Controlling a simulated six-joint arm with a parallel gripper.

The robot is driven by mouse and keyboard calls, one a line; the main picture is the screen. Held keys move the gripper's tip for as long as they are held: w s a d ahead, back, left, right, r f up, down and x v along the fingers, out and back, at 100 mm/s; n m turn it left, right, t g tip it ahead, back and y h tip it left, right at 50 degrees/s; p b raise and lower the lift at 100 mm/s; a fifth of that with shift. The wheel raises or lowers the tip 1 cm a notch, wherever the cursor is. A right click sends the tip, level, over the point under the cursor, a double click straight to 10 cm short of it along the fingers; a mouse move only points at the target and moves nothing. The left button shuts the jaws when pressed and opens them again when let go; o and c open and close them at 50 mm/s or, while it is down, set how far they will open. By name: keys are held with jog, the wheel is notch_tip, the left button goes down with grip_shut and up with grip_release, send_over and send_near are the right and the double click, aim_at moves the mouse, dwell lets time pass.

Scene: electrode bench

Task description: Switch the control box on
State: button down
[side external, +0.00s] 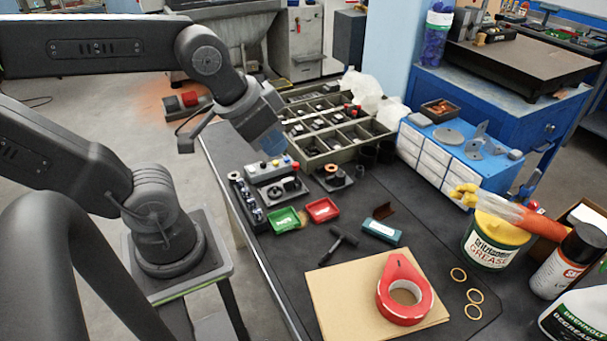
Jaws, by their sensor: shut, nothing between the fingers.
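The control box (259,174) is a small grey box at the left part of the dark bench top. Several small knobs or buttons stand along its top, among them a yellow one and a red one. My gripper (273,146) is shut and empty, pointing down just above and behind the box, close to its top. The fingertips are small and partly blurred, so I cannot tell whether they touch the box. The box's switch state is too small to tell.
A green tray (284,220) and a red tray (322,210) lie in front of the box. A black-topped part holder (245,200) stands to its left. A compartment organizer (335,150) sits behind right. A hammer (339,242) and a red tape dispenser (385,310) lie nearer.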

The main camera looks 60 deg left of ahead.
jog(key=w+a+f+n+g, duration=0.1)
jog(key=w+a+n+g, duration=0.1)
jog(key=w+a+n, duration=0.75)
jog(key=n+g+h, duration=0.2)
jog(key=n+g, duration=0.2)
jog(key=n, duration=2.3)
send_over(252, 170)
jog(key=a, duration=0.2)
notch_tip(252, 170, down, 15)
jog(key=shift+m, duration=0.25)
jog(key=f, duration=0.4)
jog(key=d+f, duration=0.1)
jog(key=f, duration=0.8)
jog(key=shift+d+f, duration=0.3)
jog(key=shift+d, duration=0.1)
